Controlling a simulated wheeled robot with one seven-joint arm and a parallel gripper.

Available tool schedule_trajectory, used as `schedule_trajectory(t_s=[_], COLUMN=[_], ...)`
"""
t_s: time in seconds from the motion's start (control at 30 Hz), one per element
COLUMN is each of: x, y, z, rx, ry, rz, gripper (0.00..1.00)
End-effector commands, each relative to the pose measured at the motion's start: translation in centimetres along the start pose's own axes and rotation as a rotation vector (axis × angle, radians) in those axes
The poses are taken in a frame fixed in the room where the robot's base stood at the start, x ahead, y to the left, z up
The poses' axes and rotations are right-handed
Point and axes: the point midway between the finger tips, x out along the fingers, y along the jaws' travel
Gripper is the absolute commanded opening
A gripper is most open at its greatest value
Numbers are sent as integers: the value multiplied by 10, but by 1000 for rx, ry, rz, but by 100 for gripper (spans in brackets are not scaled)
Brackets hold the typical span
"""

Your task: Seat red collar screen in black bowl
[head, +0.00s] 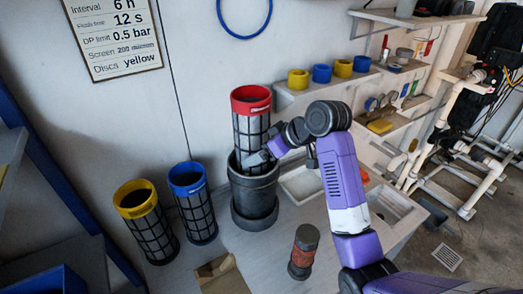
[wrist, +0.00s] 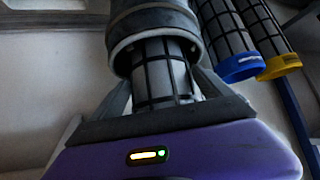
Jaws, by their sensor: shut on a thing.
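The red collar screen (head: 249,118) stands upright, a dark mesh cylinder with a red ring at its top. Its lower end is inside the black bowl (head: 254,196), hidden by the bowl's wall. My gripper (head: 262,155) is shut on the mesh body just above the bowl's rim, coming from the right. In the wrist view, the fingers (wrist: 163,88) lie on both sides of the screen (wrist: 165,72), which passes into the bowl's mouth (wrist: 152,30). The red collar is out of that view. Whether the screen touches the bowl's floor is hidden.
A blue collar screen (head: 193,203) and a yellow collar screen (head: 146,222) stand left of the bowl. A dark cylinder with reddish bands (head: 303,252) stands to the right in front. Shelves with yellow and blue rings (head: 321,74) are behind. A wall sign (head: 113,35) hangs upper left.

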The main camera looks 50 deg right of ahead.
Motion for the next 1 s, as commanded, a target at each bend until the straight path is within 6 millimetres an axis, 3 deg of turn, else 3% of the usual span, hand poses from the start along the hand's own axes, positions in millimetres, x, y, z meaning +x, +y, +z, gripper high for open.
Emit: schedule_trajectory(t_s=[0.93, 0.97, 1.0], x=[15, 15, 15], y=[0, 0, 0], z=[15, 14, 14], rx=[0, 0, 0], ry=[2, 2, 1], rz=[1, 1, 1], gripper=[35, 95, 100])
